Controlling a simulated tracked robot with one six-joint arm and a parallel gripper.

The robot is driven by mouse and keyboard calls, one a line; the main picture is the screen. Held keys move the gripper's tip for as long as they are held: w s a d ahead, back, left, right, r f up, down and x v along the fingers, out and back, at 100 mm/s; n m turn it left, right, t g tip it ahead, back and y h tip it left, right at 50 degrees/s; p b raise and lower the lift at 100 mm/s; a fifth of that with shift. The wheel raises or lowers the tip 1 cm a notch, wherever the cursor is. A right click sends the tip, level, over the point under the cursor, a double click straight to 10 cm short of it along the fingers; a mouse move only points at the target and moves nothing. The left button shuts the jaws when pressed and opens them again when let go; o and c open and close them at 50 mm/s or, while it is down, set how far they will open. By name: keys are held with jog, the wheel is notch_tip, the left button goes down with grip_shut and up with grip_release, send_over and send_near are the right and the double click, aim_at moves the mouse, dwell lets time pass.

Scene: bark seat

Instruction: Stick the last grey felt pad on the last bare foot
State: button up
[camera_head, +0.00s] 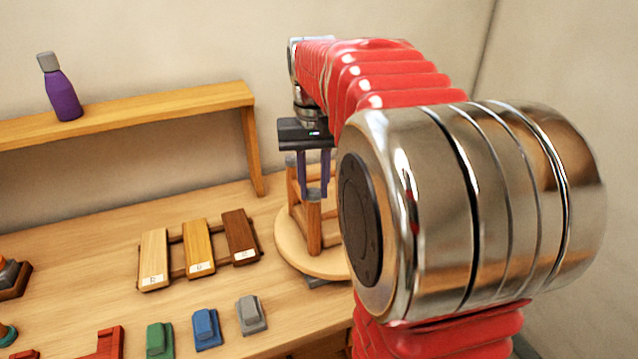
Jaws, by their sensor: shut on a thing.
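An upturned wooden stool (315,238) stands with its legs up on a round pale wooden disc (290,240), partly hidden behind my arm. My gripper (313,193) points straight down, its two purple fingers at the top of the nearest leg. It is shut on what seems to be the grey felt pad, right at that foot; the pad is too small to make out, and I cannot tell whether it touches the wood. Another leg, behind and left, shows a greyish top (290,160). The other feet are hidden.
Three wood sample boards (197,245) lie on a rack left of the stool. Green (160,340), blue (206,328) and grey (251,315) blocks line the front. A wooden shelf (130,112) with a purple bottle (62,92) runs along the wall behind.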

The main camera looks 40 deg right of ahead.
aim_at(312, 192)
jog(key=shift+f, duration=0.2)
dwell(0.4)
jog(key=o, duration=1.1)
jog(key=shift+o, duration=0.3)
jog(key=shift+o, duration=1.3)
jog(key=shift+w, duration=0.1)
jog(key=shift+r, duration=3.5)
jog(key=shift+a, duration=0.1)
